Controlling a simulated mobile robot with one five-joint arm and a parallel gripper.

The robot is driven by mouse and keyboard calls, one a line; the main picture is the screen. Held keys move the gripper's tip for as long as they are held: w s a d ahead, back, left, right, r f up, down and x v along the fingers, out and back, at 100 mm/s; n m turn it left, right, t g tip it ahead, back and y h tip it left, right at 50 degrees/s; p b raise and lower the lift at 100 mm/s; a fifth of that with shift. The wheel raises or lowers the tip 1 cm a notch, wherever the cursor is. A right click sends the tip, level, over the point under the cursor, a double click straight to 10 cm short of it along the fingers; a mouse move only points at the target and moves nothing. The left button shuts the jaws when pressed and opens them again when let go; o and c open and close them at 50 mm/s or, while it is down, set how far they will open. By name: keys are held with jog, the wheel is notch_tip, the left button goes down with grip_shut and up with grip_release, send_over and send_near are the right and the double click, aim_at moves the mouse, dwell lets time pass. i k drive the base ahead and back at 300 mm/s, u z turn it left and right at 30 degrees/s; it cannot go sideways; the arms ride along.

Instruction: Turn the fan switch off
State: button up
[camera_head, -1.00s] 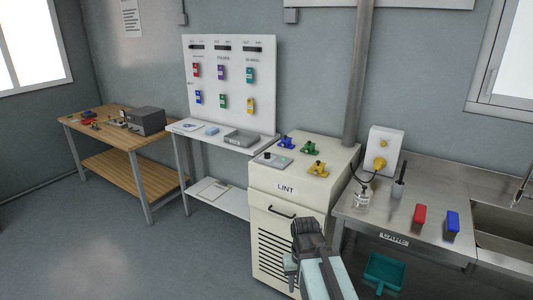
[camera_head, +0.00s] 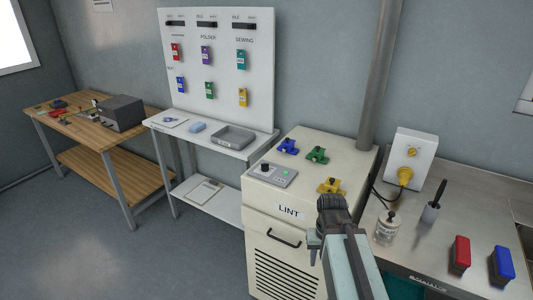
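A cream cabinet labelled LINT (camera_head: 262,221) stands in the middle. On its top left is a grey control panel (camera_head: 272,175) with a black knob (camera_head: 265,167) and a small green lamp; no label reading "fan" is legible. My gripper (camera_head: 331,203) appears in front of the cabinet's right side, right of and nearer than the panel, apparently touching nothing. The arm hides part of the cabinet's front. The fingers are seen from behind, so their opening is not clear.
Blue (camera_head: 288,146), green (camera_head: 317,154) and yellow (camera_head: 330,186) valve-like fittings sit on the cabinet top. A grey pipe (camera_head: 381,75) rises behind the cabinet.

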aim_at(265, 167)
jog(key=u, duration=0.5)
jog(key=i, duration=1.1)
jog(key=u, duration=1)
jog(key=k, duration=0.8)
jog(key=u, duration=0.15)
jog(key=i, duration=0.95)
jog(key=z, duration=0.1)
